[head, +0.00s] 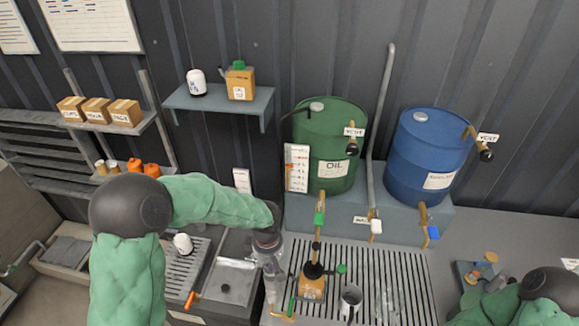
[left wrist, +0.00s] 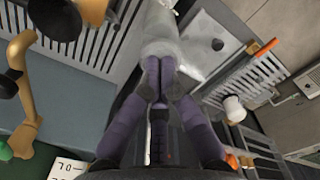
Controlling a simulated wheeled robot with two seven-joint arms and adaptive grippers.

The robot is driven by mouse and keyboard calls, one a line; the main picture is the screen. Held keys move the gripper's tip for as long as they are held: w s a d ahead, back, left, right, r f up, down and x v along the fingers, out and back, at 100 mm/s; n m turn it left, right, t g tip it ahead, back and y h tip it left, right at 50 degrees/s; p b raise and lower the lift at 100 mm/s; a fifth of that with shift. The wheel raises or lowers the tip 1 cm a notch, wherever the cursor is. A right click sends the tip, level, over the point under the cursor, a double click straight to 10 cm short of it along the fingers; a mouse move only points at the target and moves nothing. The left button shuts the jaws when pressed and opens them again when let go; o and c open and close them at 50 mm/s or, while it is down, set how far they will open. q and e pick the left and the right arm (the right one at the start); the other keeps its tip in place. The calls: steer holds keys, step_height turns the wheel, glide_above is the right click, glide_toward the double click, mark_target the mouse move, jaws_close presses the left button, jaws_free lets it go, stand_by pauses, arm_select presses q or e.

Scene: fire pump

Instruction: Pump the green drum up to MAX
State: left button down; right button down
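The green drum (head: 325,125), labelled OIL, stands on a grey ledge at the back. A white scale board (head: 297,167) with an orange mark is at its left side; its lettering is too small to read. A brass and black pump (head: 313,280) stands on the slatted bench below the drum. My left gripper (head: 271,280) points down just left of the pump. In the left wrist view its fingertips (left wrist: 158,78) are together. A pale, partly see-through object (left wrist: 168,38) lies at or just beyond them; I cannot tell whether they hold it. My right gripper is not in view.
A blue drum (head: 420,165) stands right of the green one, with a vertical grey pipe (head: 380,135) between them. A clear-looking cup (head: 350,301) is right of the pump. A sink unit (head: 230,283) is left of my gripper.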

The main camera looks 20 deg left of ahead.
arm_select(q)
steer(key=shift+r+p, duration=1.15)
steer(key=shift+r, duration=1.3)
steer(key=shift+f, duration=0.15)
steer(key=shift+s+f, duration=0.1)
steer(key=shift+f, duration=3.3)
steer(key=shift+r, duration=0.15)
steer(key=shift+r+p, duration=1.65)
steer(key=shift+r, duration=1.75)
steer(key=shift+f, duration=0.2)
